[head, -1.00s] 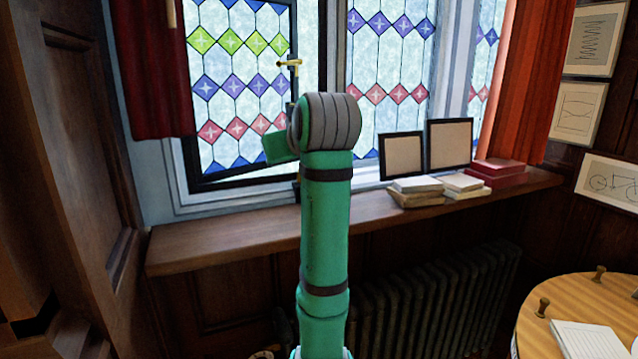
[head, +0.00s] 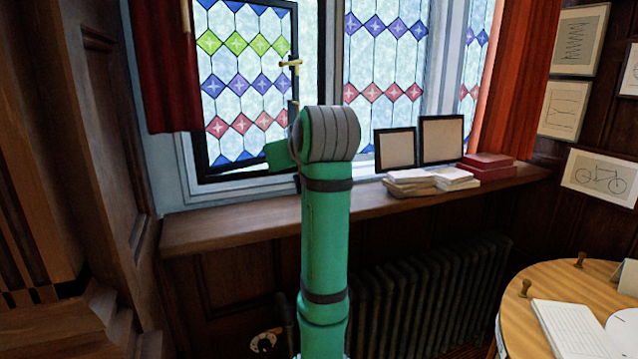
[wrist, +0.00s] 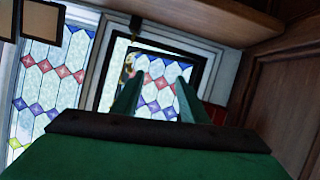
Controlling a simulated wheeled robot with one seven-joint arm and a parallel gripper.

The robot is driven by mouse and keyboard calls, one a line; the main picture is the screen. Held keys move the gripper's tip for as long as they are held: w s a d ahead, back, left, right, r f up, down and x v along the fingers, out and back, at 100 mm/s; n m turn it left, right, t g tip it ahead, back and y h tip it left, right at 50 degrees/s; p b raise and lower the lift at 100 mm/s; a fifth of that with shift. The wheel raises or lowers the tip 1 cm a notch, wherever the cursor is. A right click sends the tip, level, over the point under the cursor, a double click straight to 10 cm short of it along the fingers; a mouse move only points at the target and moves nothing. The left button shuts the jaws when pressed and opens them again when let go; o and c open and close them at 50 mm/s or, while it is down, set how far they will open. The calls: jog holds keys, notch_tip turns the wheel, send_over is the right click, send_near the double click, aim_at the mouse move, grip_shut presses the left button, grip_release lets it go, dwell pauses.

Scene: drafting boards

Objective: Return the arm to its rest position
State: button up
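My green arm (head: 325,235) stands upright in the middle of the head view, in front of the window sill. It bends at a grey joint, and a short green part beyond it points left toward the window. My gripper is mostly hidden behind the arm in the head view. In the wrist view my gripper (wrist: 154,88) has its two green fingers spread apart. Nothing is between them, and the window shows through the gap. The wrist picture looks upside down.
A leaded window casement (head: 243,90) with a brass handle (head: 290,64) looks slightly ajar. Picture frames (head: 441,139), books (head: 412,178) and red boxes (head: 487,165) sit on the wooden sill (head: 235,227). A radiator (head: 430,295) stands below. A round table (head: 515,310) is at right, wood panelling at left.

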notch_tip(320, 180, down, 28)
jog(key=w+d+r+m, duration=0.1)
jog(key=w+m, duration=0.1)
jog(key=w, duration=0.1)
jog(key=s+d+f+m+h, duration=0.1)
jog(key=s+f, duration=0.3)
jog(key=f, duration=0.4)
jog(key=s+d+f+t+h, duration=0.1)
jog(key=s+f, duration=0.4)
jog(key=f, duration=0.4)
jog(key=s+d+f+m, duration=0.1)
jog(key=s+f, duration=0.3)
jog(key=f, duration=0.4)
jog(key=s+d+f+m+h, duration=0.1)
jog(key=s+f, duration=0.4)
jog(key=s, duration=0.7)
jog(key=s+d+f+h, duration=0.1)
jog(key=s+f, duration=0.5)
jog(key=s, duration=0.7)
jog(key=s+r, duration=0.3)
jog(key=s, duration=0.7)
jog(key=s+r+t, duration=0.1)
jog(key=s+r, duration=0.3)
jog(key=s, duration=0.7)
jog(key=shift+s, duration=0.25)
